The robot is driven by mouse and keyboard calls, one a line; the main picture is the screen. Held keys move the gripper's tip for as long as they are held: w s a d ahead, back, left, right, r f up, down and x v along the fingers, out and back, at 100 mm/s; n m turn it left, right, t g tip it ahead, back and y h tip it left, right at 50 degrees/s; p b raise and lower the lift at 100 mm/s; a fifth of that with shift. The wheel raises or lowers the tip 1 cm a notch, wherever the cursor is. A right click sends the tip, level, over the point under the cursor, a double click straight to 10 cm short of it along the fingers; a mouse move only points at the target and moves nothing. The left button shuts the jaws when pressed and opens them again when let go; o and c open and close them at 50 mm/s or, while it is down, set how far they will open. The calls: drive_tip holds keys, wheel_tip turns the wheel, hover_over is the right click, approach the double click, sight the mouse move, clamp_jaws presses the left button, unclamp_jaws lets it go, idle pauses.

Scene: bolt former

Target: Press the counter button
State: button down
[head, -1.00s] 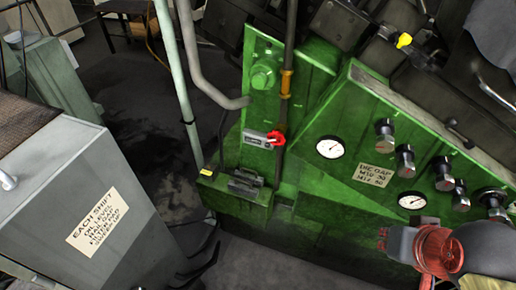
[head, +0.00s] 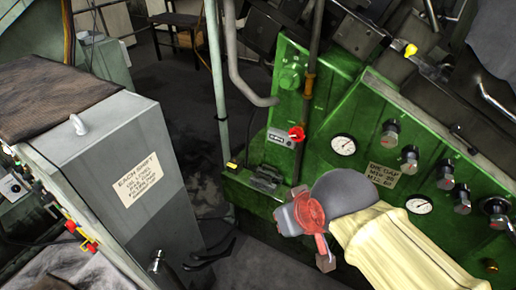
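The counter (head: 280,138) is a small grey box with a display window on the green machine panel, left of the gauges. A red knob-like part (head: 297,133) sits at its upper right; I cannot tell whether this is the button. My gripper (head: 300,215), red and grey, is below the counter in the picture, with my arm reaching in from the lower right. It is clearly apart from the counter. The fingers are too small and foreshortened to tell whether they are open or shut. I see nothing held.
A dark block (head: 265,178) sits on a green ledge below the counter. Two gauges (head: 343,145) and several black knobs (head: 410,155) are to the right. A grey pipe (head: 243,85) and a rod (head: 309,75) run near the counter. A grey cabinet (head: 120,130) stands left.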

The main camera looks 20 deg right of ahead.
drive_tip(key=shift+a, duration=0.15)
drive_tip(key=w+d+f+m+t+h+b, duration=0.1)
drive_tip(key=w+d+f+m+t+b, duration=0.1)
drive_tip(key=w+f+m, duration=0.4)
drive_tip(key=w+d+f+m+t+h+b, duration=0.1)
drive_tip(key=w+d+f+m+b, duration=0.4)
drive_tip(key=w+m, duration=0.5)
drive_tip(key=w+d+f+m+t+b, duration=0.3)
drive_tip(key=w+d+f+m, duration=0.4)
drive_tip(key=w, duration=1.1)
wheel_tip(320, 180, down, 2)
drive_tip(key=shift+w+d+f+m+t+h, duration=0.1)
drive_tip(key=shift+w+d+m+t+h, duration=0.05)
drive_tip(key=shift+w+m+t+h, duration=0.35)
drive_tip(key=shift+s+d, duration=0.1)
